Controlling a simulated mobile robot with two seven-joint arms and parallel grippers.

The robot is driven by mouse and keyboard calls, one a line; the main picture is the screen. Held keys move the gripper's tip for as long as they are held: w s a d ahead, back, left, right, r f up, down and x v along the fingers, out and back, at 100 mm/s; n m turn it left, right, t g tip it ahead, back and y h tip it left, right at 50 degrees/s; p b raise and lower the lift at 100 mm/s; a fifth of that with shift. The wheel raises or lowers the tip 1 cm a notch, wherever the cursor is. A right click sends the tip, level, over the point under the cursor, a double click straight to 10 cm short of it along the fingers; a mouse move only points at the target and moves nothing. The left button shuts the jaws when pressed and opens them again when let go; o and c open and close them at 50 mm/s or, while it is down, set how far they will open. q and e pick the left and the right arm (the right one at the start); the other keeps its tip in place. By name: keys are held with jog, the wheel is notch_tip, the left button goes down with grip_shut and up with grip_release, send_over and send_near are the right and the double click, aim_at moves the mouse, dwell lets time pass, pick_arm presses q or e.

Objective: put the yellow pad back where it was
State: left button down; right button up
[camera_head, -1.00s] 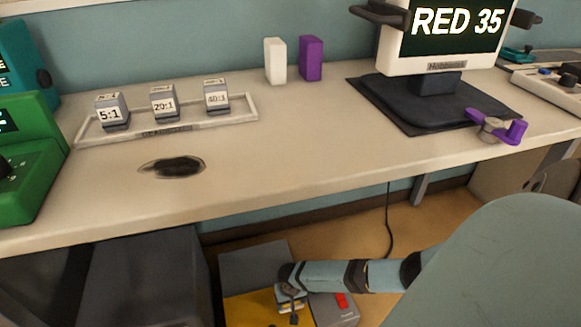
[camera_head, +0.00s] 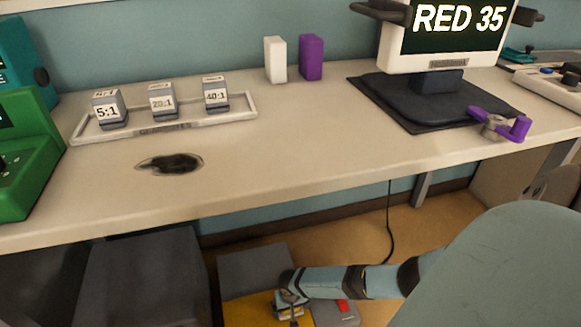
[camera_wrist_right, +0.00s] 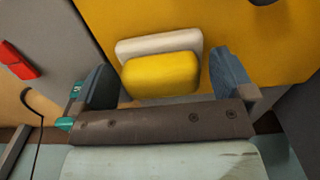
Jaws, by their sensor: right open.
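The yellow pad (camera_wrist_right: 162,75) is a rounded block in the right wrist view, in front of a cream pad-shaped piece (camera_wrist_right: 158,42) on a yellow panel (camera_wrist_right: 225,25). My right gripper (camera_wrist_right: 165,88) is open, with one finger to each side of the yellow pad; gaps show at both sides. In the head view my right gripper (camera_head: 289,308) is low, below the desk, over the yellow panel (camera_head: 245,310). The yellow pad is too small there to make out clearly. My left gripper is not in view.
A grey box with a red patch (camera_head: 342,306) sits right of my gripper. A dark grey cabinet (camera_head: 145,280) stands to the left. The desk (camera_head: 290,165) overhangs behind, with a black cable (camera_head: 389,220) hanging down. Open floor (camera_head: 425,220) shows to the right.

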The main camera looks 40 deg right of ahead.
notch_tip(320, 180, up, 10)
jog(key=p, duration=0.5)
jog(key=shift+r+p, duration=0.25)
jog(key=shift+p, duration=0.15)
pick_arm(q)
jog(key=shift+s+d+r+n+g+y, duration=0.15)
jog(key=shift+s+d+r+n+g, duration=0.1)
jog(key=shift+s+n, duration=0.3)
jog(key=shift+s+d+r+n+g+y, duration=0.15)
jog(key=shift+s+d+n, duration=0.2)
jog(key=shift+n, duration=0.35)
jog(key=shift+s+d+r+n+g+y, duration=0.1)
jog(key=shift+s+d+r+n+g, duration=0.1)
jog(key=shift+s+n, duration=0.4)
pick_arm(e)
jog(key=shift+r, duration=0.6)
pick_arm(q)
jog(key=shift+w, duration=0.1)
